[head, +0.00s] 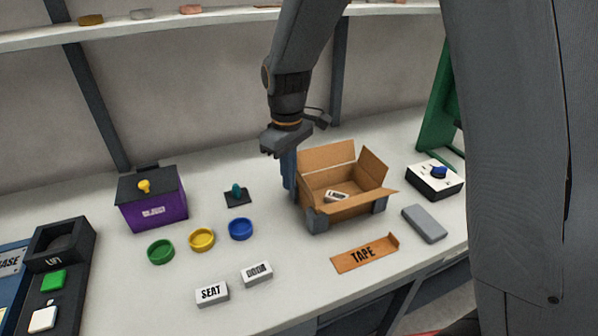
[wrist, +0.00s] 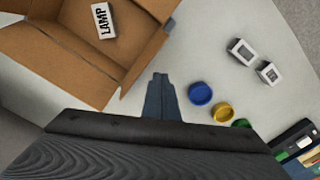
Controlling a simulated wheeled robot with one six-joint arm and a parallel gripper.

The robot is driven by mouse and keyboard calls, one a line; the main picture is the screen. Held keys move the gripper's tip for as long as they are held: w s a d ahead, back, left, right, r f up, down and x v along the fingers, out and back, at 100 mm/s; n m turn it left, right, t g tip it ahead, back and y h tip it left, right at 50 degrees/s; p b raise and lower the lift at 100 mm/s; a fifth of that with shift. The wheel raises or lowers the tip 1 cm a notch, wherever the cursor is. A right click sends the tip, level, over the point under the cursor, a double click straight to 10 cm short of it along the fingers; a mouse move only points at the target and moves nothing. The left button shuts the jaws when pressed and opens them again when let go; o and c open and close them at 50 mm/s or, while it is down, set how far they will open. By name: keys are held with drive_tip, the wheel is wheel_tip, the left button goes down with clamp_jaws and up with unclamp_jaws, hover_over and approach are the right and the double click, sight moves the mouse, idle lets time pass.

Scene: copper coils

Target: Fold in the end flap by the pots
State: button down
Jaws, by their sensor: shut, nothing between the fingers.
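An open cardboard box (head: 345,208) stands on the table, held at its corners by grey brackets. Its back, right and front flaps stand up or lean outward. A white block marked LAMP (head: 337,196) lies inside; it also shows in the wrist view (wrist: 104,21). The pots are green (head: 161,251), yellow (head: 202,239) and blue (head: 240,229), left of the box. My gripper (head: 288,188) is shut and empty, pointing down at the box's left end, on the pots' side. Its fingers partly hide that end flap in the head view. In the wrist view the fingertips (wrist: 160,80) are beside the box; contact is unclear.
Blocks marked SEAT (head: 212,293) and DOOR (head: 257,273) and a TAPE piece (head: 365,253) lie in front. A purple box (head: 153,206) and a teal-knobbed piece (head: 237,194) stand left. A grey block (head: 424,223) and a blue-knobbed box (head: 435,181) are right.

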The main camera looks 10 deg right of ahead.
drive_tip(key=shift+f, duration=0.6)
drive_tip(key=shift+d, duration=0.1)
drive_tip(key=shift+w+d, duration=0.25)
drive_tip(key=shift+d, duration=0.5)
drive_tip(key=d, duration=0.1)
drive_tip(key=d+r+p, duration=0.1)
drive_tip(key=w+d+p, duration=0.1)
drive_tip(key=d, duration=0.1)
drive_tip(key=shift+r, duration=0.25)
idle(0.3)
